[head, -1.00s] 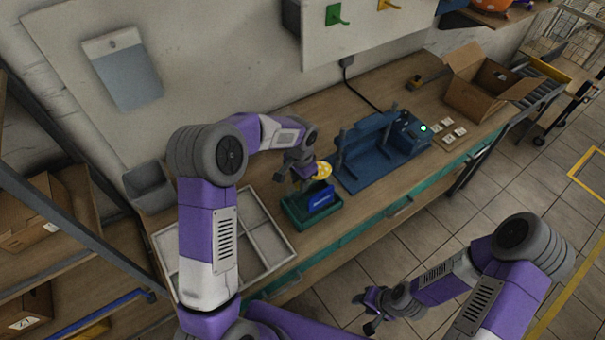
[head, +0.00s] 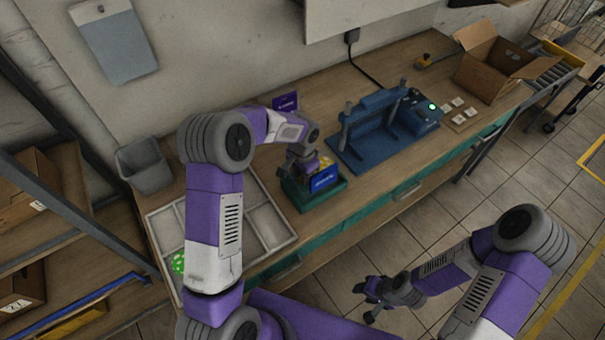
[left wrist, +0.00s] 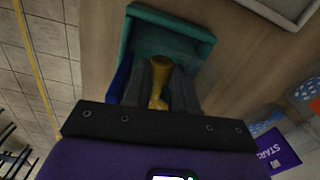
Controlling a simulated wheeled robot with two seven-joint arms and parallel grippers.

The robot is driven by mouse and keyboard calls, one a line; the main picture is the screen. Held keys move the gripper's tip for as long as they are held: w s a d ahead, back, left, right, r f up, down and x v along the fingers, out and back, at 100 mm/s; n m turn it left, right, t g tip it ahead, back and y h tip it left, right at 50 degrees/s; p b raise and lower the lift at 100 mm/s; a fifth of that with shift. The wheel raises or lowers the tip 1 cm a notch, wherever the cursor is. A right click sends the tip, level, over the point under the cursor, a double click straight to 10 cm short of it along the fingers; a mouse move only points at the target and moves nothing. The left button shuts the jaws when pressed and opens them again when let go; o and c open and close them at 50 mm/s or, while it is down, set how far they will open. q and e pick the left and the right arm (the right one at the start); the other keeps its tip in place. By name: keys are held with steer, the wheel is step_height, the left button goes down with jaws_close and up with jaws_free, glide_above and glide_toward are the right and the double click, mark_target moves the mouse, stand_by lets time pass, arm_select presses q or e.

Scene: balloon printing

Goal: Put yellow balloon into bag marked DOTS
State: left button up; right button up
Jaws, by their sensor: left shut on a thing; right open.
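The yellow balloon (head: 325,161) is small and patterned. It shows between my left gripper's (head: 313,167) fingers, which are shut on it, at the top of the blue bag (head: 324,180). In the left wrist view the balloon (left wrist: 158,78) lies between the dark fingers (left wrist: 157,100), with the blue bag (left wrist: 122,76) just left of them. The bag stands in a green tray (head: 322,202); its white print is too small to read. I cannot tell how far the balloon is inside the bag. My right gripper (head: 370,298) is open and empty, off the bench's front.
A blue machine (head: 383,130) with a green light stands right of the tray. A divided white tray (head: 262,228) holds a green balloon (head: 178,262). A purple bag marked STARS (left wrist: 279,152) is behind my left arm. A cardboard box (head: 490,70) stands at the far right.

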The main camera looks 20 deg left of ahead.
arm_select(q)
steer(key=o, duration=0.9)
steer(key=shift+r, duration=0.1)
step_height(320, 180, up, 13)
steer(key=p, duration=0.8)
steer(key=shift+p, duration=0.35)
